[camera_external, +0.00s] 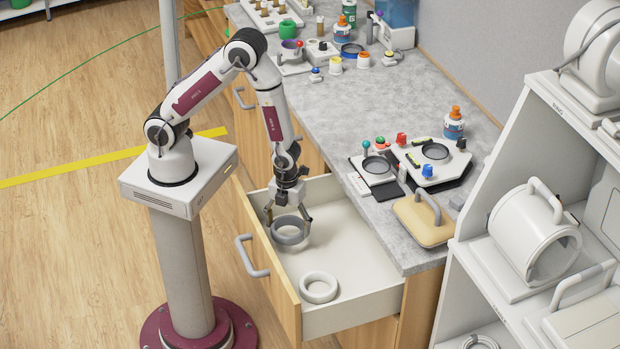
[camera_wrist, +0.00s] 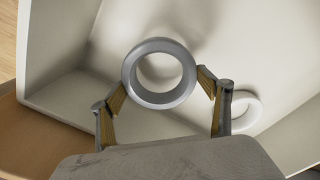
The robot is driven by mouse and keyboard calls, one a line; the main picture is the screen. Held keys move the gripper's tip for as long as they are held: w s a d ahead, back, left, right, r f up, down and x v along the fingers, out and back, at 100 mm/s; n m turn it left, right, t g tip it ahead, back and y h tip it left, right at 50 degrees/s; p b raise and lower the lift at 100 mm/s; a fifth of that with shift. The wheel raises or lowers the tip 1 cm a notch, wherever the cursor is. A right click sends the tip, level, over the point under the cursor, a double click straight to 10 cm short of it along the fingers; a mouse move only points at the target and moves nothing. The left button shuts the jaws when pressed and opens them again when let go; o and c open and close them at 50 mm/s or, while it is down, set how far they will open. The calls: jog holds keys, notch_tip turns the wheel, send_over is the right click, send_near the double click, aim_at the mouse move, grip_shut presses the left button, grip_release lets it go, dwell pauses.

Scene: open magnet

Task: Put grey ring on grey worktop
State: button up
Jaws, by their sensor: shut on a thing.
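The grey ring (camera_external: 290,230) is between the fingers of my gripper (camera_external: 289,219), over the open drawer (camera_external: 345,245). In the wrist view the ring (camera_wrist: 159,73) shows near the fingertips of my gripper (camera_wrist: 163,92), with the right finger against its side. My gripper is shut on it. Whether the ring is clear of the drawer floor is hard to tell. The grey worktop (camera_external: 440,75) lies above the drawer, running from the back to the front right.
A white ring (camera_external: 318,287) lies in the drawer near its front; it also shows in the wrist view (camera_wrist: 243,112). A beige block with a handle (camera_external: 424,220) and devices with round pads (camera_external: 435,152) stand on the worktop's near part. The worktop's middle is clear. White shelves (camera_external: 500,290) stand at right.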

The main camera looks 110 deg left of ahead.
jog(key=shift+f, duration=0.15)
jog(key=shift+f, duration=1.75)
jog(key=shift+f, duration=0.2)
jog(key=o, duration=1.4)
jog(key=shift+r, duration=0.15)
jog(key=shift+r, duration=0.95)
jog(key=shift+s+d+r, duration=0.15)
jog(key=shift+r, duration=0.45)
jog(key=shift+s+d+r, duration=0.1)
jog(key=shift+d+r, duration=0.05)
jog(key=shift+r, duration=0.45)
jog(key=shift+s+d+r, duration=0.15)
jog(key=shift+r, duration=1.45)
